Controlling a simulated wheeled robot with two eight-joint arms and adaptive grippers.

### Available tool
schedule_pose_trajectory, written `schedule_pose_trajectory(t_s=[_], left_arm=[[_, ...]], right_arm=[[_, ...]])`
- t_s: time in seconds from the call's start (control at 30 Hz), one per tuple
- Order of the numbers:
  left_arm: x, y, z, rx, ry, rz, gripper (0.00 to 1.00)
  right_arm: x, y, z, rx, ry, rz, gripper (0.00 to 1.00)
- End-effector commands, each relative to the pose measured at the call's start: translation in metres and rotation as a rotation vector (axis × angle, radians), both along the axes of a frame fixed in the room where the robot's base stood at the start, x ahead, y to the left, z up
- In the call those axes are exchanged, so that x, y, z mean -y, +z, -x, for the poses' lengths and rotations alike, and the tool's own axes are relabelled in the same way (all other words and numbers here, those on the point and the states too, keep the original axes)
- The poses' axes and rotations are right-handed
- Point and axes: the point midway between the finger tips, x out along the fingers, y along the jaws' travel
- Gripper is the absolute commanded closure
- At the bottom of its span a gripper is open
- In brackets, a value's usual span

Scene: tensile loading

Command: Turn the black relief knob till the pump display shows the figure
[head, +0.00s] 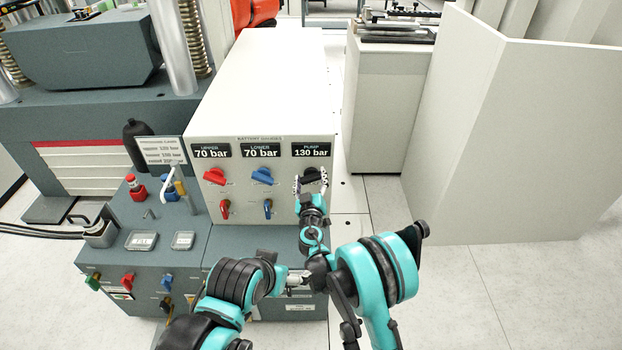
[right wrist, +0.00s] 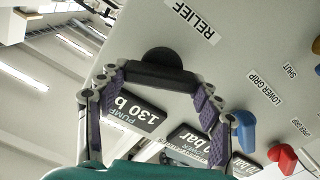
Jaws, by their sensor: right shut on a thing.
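The black relief knob (head: 312,174) is on the white front panel, below the pump display (head: 311,151), which reads 130 bar. My right gripper (head: 311,186) reaches up to it from below. In the right wrist view the knob's bar (right wrist: 156,75) lies between the two fingertips, under the RELIEF label (right wrist: 192,18). The right gripper is shut on the knob at both ends of its bar. The left arm comes in at the lower left; its gripper (head: 294,280) is small and partly hidden, low before the cabinet.
Upper and lower displays (head: 261,151) both read 70 bar. Red (head: 215,175) and blue (head: 262,175) knobs sit left of the black one, with small valves below. A card (head: 161,150) lists pressures, too blurred to read surely.

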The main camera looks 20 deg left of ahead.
Motion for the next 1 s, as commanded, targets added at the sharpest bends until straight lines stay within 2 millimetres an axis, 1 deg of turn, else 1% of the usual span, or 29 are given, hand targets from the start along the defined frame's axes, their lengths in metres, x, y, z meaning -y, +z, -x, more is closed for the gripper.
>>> schedule_pose_trajectory(t_s=[1.0], left_arm=[[0.0000,0.0000,0.0000,0.000,0.000,0.000,0.10]], right_arm=[[-0.0041,-0.0048,0.0011,0.267,0.000,0.926,0.64]])
